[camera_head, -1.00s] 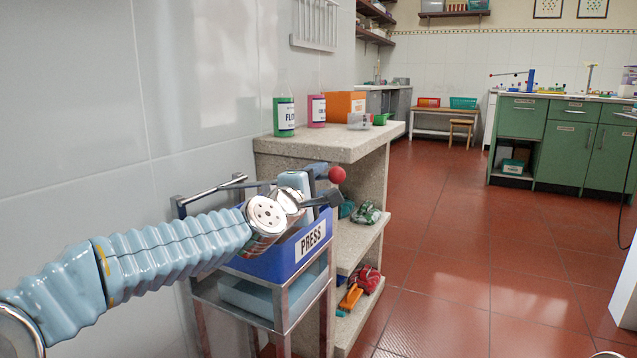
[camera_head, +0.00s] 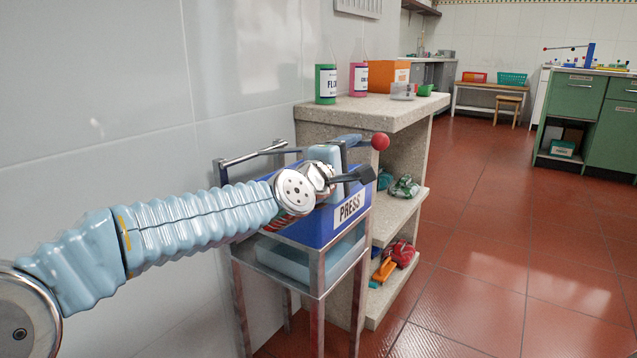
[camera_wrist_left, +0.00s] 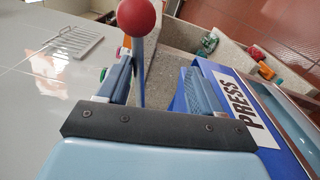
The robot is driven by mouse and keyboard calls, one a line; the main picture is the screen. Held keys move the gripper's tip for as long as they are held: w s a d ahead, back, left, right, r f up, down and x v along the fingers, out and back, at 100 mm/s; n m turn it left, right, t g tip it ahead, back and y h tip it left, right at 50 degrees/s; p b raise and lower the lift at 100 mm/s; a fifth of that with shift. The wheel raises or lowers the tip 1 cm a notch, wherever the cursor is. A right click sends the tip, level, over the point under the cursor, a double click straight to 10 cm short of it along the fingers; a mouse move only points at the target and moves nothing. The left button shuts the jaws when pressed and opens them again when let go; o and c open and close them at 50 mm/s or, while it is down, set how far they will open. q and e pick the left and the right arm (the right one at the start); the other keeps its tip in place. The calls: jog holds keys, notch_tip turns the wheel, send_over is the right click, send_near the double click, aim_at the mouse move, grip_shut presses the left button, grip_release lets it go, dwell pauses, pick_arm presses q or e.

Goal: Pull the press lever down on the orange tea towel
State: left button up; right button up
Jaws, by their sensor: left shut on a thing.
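The press (camera_head: 349,207) is a blue box with a white PRESS label on a metal stand. Its lever ends in a red ball knob (camera_head: 380,141); in the left wrist view the knob (camera_wrist_left: 137,15) tops a grey rod that stands up past the finger mount. My left gripper (camera_head: 352,168) is at the lever, just below and left of the knob, and is shut on it. The exact contact is partly hidden by the wrist. I cannot make out the orange tea towel; a small reddish patch shows under my wrist. My right gripper is out of view.
A stone shelf unit (camera_head: 375,108) stands right behind the press, with green (camera_head: 326,84) and pink (camera_head: 358,79) bottles and an orange box (camera_head: 388,75) on top. A tiled wall is close on the left. Open red floor (camera_head: 480,250) lies to the right.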

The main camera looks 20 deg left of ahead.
pick_arm(q)
jog(key=shift+s+a+f, duration=0.1)
jog(key=shift+s+f, duration=0.15)
jog(key=shift+s, duration=0.3)
jog(key=shift+s+a+f, duration=0.1)
jog(key=shift+s+f, duration=0.15)
jog(key=shift+s, duration=0.25)
jog(key=shift+c, duration=0.3)
jog(key=v, duration=1)
jog(key=shift+r, duration=0.4)
jog(key=shift+s, duration=0.15)
jog(key=v, duration=1.3)
jog(key=shift+s+a+p, duration=0.15)
jog(key=shift+s+p, duration=0.15)
jog(key=shift+p, duration=0.15)
